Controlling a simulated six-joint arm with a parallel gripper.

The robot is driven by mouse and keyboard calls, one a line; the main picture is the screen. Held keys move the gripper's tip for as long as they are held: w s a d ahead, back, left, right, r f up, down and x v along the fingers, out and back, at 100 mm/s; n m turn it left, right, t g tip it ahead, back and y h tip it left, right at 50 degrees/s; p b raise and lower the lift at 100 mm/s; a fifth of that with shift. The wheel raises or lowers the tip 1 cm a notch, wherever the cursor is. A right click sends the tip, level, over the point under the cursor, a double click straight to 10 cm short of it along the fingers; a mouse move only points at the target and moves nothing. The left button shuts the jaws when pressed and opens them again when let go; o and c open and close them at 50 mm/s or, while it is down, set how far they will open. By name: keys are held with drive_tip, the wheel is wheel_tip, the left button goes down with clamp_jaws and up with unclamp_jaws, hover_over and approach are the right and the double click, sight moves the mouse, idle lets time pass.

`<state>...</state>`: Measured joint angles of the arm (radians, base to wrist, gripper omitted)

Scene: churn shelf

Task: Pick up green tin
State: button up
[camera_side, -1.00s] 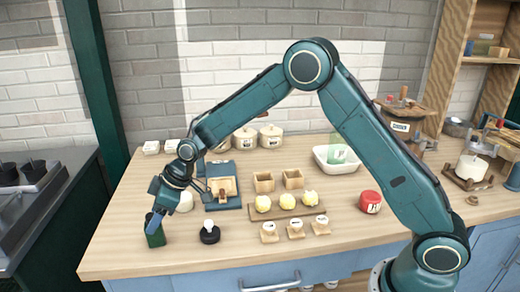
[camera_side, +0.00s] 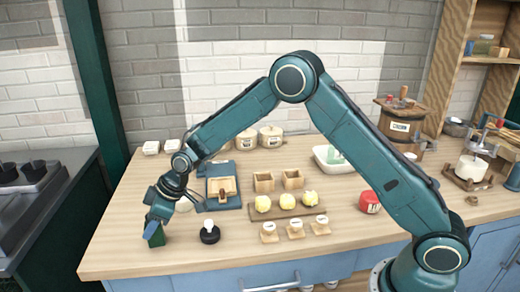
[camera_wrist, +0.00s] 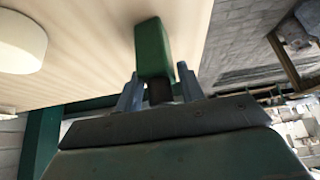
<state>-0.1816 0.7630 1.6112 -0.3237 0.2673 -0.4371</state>
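The green tin (camera_side: 156,236) stands near the left front corner of the wooden counter in the side view, partly hidden by my gripper. In the wrist view the tin (camera_wrist: 152,48) is a green block with a dark part at its near end. My gripper (camera_side: 152,228) is at the tin, coming down from above in the side view. In the wrist view my gripper (camera_wrist: 160,78) has its two blue-grey fingers apart, one on each side of the tin's near end. A narrow gap seems to show beside the fingers.
A black-based item with a white knob (camera_side: 209,232) stands just right of the tin. A whitish round thing (camera_wrist: 20,42) shows in the wrist view. A blue board (camera_side: 222,190) lies behind. The counter's left and front edges are close.

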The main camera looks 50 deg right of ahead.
drive_tip(key=c, duration=0.6)
drive_tip(key=shift+r, duration=0.15)
wheel_tip(320, 180, up, 20)
idle(0.4)
idle(0.5)
